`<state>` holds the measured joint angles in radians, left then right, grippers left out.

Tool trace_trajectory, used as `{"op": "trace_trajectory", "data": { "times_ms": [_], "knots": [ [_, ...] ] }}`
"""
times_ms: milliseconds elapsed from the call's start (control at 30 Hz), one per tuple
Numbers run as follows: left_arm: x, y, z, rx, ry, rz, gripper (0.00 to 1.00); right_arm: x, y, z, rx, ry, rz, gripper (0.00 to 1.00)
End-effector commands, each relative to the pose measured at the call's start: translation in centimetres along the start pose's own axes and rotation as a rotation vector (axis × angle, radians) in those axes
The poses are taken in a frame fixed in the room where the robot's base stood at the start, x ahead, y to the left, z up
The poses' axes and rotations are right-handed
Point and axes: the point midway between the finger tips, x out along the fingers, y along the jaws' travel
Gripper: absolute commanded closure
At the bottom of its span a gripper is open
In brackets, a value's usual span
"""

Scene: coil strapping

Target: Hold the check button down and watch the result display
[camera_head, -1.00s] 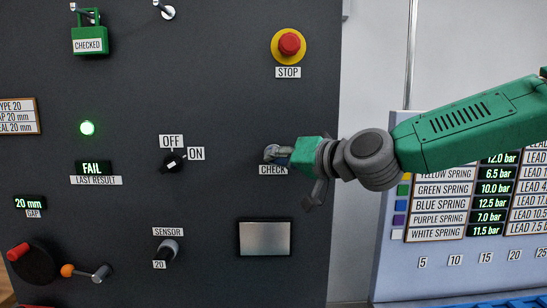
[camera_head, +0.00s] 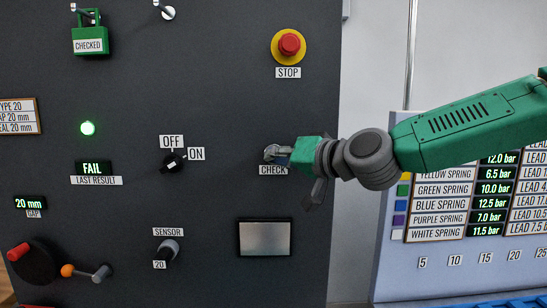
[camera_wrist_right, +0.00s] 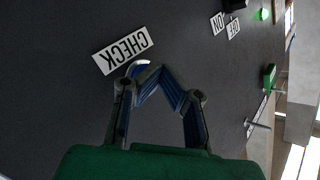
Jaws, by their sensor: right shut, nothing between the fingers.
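My right gripper (camera_head: 276,153) is shut and empty, with its fingertips at the check button just above the CHECK label (camera_head: 272,170) on the dark panel. In the right wrist view the shut fingers (camera_wrist_right: 147,72) cover most of the check button (camera_wrist_right: 138,66), and only a pale, bluish rim of it shows beside the CHECK label. The fingertips appear to touch the button; how far it is pressed I cannot tell. The result display (camera_head: 94,167), labelled LAST RESULT, reads FAIL in green. My left gripper is not in view.
A red STOP button (camera_head: 289,43) on a yellow base sits above the gripper. An OFF/ON knob (camera_head: 174,161), pointing toward ON, is to its left. A green lamp (camera_head: 87,128) is lit above the display. A blank grey plate (camera_head: 264,238) and a SENSOR knob (camera_head: 168,250) are below.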

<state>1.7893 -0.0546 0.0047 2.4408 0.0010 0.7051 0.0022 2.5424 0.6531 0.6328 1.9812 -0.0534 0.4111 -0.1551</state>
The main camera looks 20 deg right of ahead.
Motion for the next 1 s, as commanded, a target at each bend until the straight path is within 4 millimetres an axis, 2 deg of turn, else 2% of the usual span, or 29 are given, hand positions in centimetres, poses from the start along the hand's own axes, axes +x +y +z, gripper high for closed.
{"op": "trace_trajectory", "data": {
  "times_ms": [1000],
  "knots": [
    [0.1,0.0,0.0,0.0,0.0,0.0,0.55,-1.8,-1.3,1.3,-0.001,-0.001,-0.001,1.0]
  ]
}}
